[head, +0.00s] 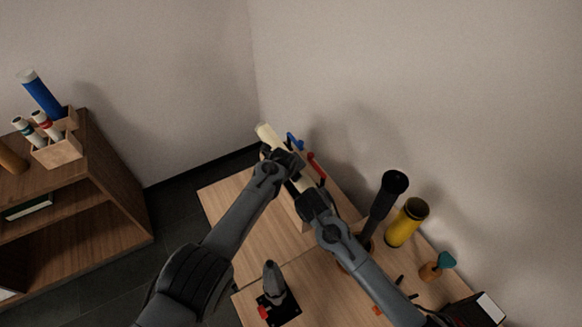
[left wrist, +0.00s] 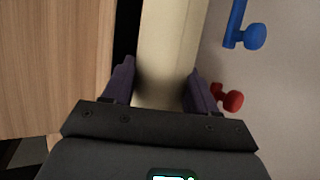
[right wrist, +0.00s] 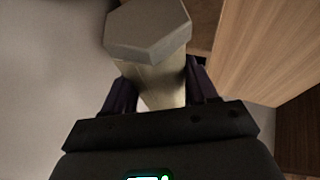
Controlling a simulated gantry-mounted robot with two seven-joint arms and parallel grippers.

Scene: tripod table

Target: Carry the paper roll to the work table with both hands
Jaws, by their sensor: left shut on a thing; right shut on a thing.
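The cream paper roll (head: 267,134) is held at a slant over the far part of the wooden work table (head: 226,200), close to the wall corner. My left gripper (head: 284,160) is shut on it nearer its far end. The roll lies between the fingers in the left wrist view (left wrist: 168,50). My right gripper (head: 299,188) is shut on the roll nearer its other end. In the right wrist view the roll (right wrist: 160,85) runs between the fingers and shows a grey-beige hexagonal end. My grippers hide its middle in the head view; I cannot tell whether it touches anything below.
Blue (head: 295,141) and red (head: 317,165) handled items are beside the roll near the wall. A black tube (head: 384,201), a yellow cylinder (head: 406,222) and a grey-topped device (head: 273,281) stand nearer. A brown shelf (head: 105,185) with tubes is at left.

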